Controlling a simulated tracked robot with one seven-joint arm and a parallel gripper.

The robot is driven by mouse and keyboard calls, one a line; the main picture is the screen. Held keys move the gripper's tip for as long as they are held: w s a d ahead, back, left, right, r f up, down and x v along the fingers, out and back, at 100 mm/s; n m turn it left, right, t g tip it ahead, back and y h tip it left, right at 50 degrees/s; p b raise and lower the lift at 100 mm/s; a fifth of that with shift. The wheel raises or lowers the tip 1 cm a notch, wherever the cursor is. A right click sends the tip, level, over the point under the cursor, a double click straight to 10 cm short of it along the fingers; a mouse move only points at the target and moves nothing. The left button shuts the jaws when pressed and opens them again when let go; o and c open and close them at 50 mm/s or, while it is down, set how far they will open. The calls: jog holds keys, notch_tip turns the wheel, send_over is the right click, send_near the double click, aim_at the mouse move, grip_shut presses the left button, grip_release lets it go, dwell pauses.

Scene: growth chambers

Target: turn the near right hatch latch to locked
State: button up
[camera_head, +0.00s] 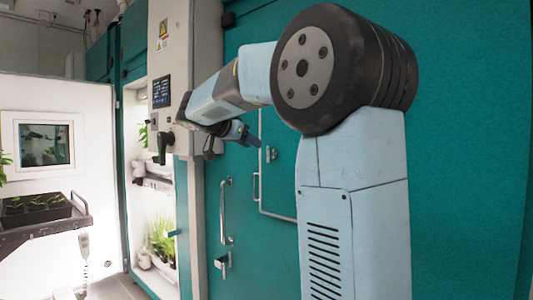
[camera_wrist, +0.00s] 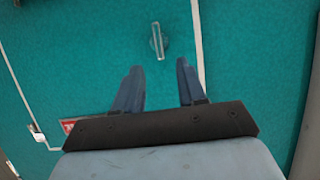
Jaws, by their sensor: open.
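A small metal latch (camera_wrist: 157,41) with a short bar on a round base sits on the teal hatch panel (camera_wrist: 100,35). In the wrist view its bar runs nearly up and down the picture. It appears as a small piece (camera_head: 270,154) inside the pale hatch outline in the head view. My gripper (camera_wrist: 158,65) is open and empty, its two dark blue fingers apart. The latch shows just beyond the fingertips, roughly centred between them, and appears not touched. In the head view my gripper (camera_head: 250,140) is small, beside the teal wall. Any lock marking is too small to read.
A long door handle (camera_head: 226,210) and a lower latch (camera_head: 223,262) are on the teal wall. A grey control column (camera_head: 165,100) stands left of my gripper. A plant tray (camera_head: 45,228) is at far left.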

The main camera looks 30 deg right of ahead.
aim_at(267, 152)
jog(key=x, duration=0.8)
jog(key=shift+w+d+f, duration=0.1)
jog(key=shift+d+f, duration=0.1)
jog(key=shift+d, duration=0.15)
jog(key=shift+c, duration=0.3)
